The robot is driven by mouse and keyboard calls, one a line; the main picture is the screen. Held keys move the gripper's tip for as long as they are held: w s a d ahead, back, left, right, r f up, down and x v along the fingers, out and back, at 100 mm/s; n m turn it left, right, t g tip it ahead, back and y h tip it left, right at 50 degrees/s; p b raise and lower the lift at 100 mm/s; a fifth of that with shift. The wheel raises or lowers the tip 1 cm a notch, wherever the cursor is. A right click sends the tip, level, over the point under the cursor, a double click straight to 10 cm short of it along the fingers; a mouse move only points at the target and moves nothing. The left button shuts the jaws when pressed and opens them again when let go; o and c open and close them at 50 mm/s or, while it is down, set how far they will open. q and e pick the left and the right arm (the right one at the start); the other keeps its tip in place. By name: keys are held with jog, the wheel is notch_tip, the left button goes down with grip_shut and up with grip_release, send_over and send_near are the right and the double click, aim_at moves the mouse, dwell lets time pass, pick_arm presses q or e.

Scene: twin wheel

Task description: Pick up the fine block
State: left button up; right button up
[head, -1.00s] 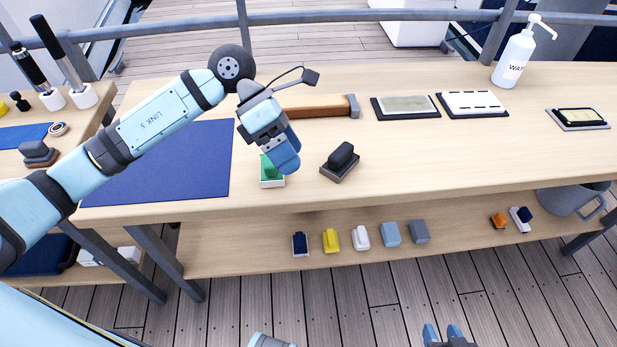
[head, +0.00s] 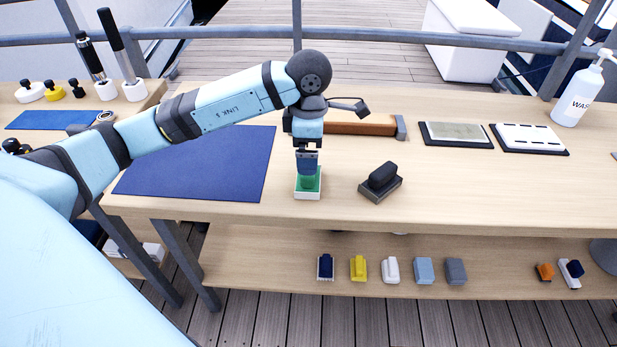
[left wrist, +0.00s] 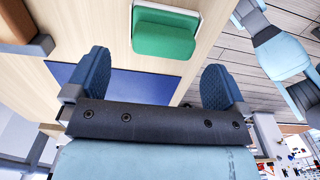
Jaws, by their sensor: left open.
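A green block (head: 308,184) sits in a small white holder (head: 307,196) near the front edge of the table. No label on it can be read, so I cannot tell from its look that it is the fine block. My left gripper (head: 307,171) points down over the green block and hides part of it in the head view. In the left wrist view the green block (left wrist: 163,38) lies beyond the two blue fingers, with the white holder (left wrist: 195,15) along its edge. The left gripper (left wrist: 155,85) is open with nothing between its fingers. My right gripper is out of view.
A dark block on a grey base (head: 381,181) stands just right of the green block. A blue mat (head: 200,165) lies to the left. A brown bar (head: 360,124) lies behind. Several small blocks stand on the lower shelf (head: 500,260).

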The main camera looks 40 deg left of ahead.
pick_arm(q)
jog(key=f, duration=0.5)
jog(key=shift+s+f, duration=0.15)
jog(key=shift+s, duration=0.15)
jog(key=c, duration=0.9)
